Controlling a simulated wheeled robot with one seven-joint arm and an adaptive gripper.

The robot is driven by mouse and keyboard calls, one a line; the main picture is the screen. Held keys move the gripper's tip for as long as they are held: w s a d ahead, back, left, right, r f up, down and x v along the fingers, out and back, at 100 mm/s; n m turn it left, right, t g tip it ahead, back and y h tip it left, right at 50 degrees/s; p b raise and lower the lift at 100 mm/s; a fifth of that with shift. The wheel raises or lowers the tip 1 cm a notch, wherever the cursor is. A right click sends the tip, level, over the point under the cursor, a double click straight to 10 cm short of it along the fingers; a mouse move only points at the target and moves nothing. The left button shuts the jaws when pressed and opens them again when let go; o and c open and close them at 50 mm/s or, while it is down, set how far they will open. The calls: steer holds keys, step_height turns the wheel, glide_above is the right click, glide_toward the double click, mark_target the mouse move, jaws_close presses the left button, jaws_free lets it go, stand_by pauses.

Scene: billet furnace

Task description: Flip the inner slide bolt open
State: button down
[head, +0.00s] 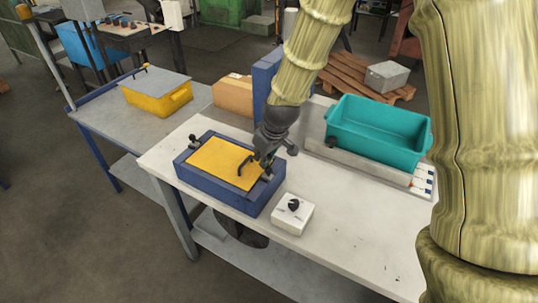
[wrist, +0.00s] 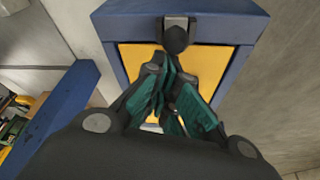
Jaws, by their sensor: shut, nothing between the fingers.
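A blue box (head: 222,192) with a yellow lid panel (head: 212,160) sits on the white workbench. A dark bolt fitting with a round knob (head: 193,139) is on its left rim, and another dark fitting (head: 267,177) is on its right rim. A curved black handle (head: 241,165) stands on the lid. My gripper (head: 264,160) is shut and empty over the lid's right part, close to the right fitting; contact cannot be told. In the wrist view, my shut fingers (wrist: 169,72) point towards a knob (wrist: 176,39) on the blue rim. My fingers hide part of the lid.
A white box with a black dial (head: 293,217) stands right of the blue box. A teal bin (head: 375,132) is behind, beside a row of small switches (head: 423,182). A cardboard box (head: 233,95) and a blue upright panel (head: 266,80) stand at the back. The bench's front right is clear.

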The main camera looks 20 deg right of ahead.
steer(key=shift+s+f, duration=0.1)
steer(key=shift+s, duration=0.1)
steer(key=shift+d, duration=0.1)
step_height(320, 180, up, 10)
steer(key=p, duration=0.7)
glide_above(269, 166)
steer(key=shift+s+f, duration=0.15)
steer(key=shift+s, duration=0.15)
